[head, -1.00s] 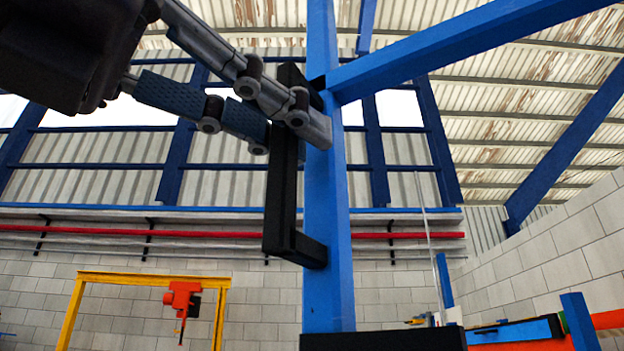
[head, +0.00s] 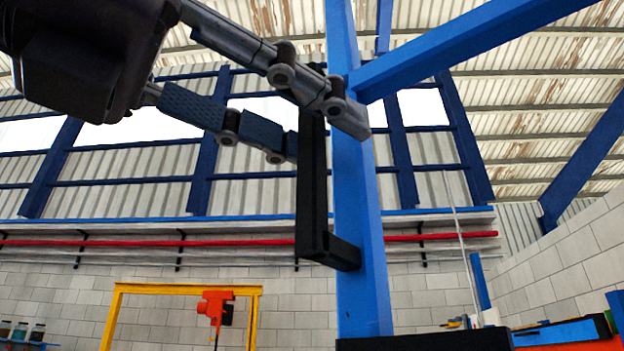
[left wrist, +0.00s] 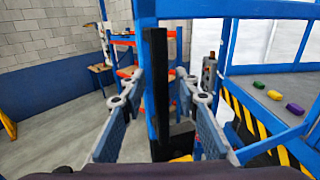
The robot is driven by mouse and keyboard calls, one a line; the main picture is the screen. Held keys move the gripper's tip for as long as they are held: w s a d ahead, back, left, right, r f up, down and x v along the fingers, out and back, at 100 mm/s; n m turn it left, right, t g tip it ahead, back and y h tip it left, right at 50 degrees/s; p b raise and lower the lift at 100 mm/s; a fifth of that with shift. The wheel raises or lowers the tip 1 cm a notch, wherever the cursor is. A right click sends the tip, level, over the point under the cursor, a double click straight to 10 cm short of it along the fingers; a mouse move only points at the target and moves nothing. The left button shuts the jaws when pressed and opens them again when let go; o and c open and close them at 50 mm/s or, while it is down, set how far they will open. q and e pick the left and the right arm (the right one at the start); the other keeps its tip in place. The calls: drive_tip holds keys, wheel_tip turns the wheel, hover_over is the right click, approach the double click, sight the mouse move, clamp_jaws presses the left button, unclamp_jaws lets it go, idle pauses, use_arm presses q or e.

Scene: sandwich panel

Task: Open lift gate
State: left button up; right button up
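The lift gate (head: 358,225) is a blue frame with an upright post and a beam rising to the right in the head view. A black bar handle (head: 312,190) is fixed upright to its post. My left gripper (head: 325,135) is at the upper part of this handle. In the left wrist view the handle (left wrist: 157,95) stands between the two spread fingers of my left gripper (left wrist: 160,88), with visible gaps on both sides. The gripper is open around the handle, not clamped on it. My right gripper is not in view.
A yellow frame with an orange hoist (head: 214,308) stands far back left. In the left wrist view, a surface with green and purple pieces (left wrist: 294,108) lies to the right, edged by yellow-black stripes (left wrist: 247,122). Open grey floor (left wrist: 55,125) shows to the left.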

use_arm(q)
drive_tip(key=v, duration=1.2)
